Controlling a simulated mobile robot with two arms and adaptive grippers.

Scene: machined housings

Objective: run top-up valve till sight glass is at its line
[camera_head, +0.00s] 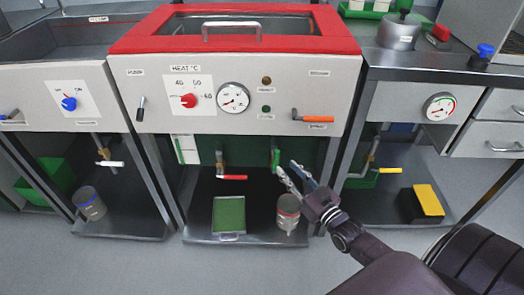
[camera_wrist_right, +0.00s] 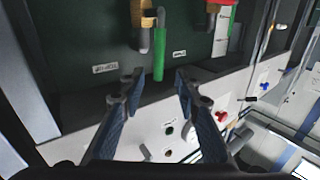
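The top-up valve has a green handle (camera_head: 276,158) hanging down under the machine with the red lid. In the right wrist view, the green handle (camera_wrist_right: 158,50) points toward the gap between my fingers, near a label reading TOP-UP (camera_wrist_right: 105,68). My right gripper (camera_head: 289,170) is open and empty, just right of and below the handle in the head view, apart from it. Its spread fingers also show in the wrist view (camera_wrist_right: 157,88). A white panel with a green strip (camera_head: 187,149), apparently the sight glass, is at the bay's left; its level and line are too small to read. My left gripper is out of view.
A red-handled valve (camera_head: 232,177) hangs left of the green one. Below are a green tray (camera_head: 229,215) and a jar (camera_head: 288,212) on the lower shelf (camera_head: 258,238). A yellow-topped block (camera_head: 428,200) sits on the right shelf. An orange-handled lever (camera_head: 317,119) is above.

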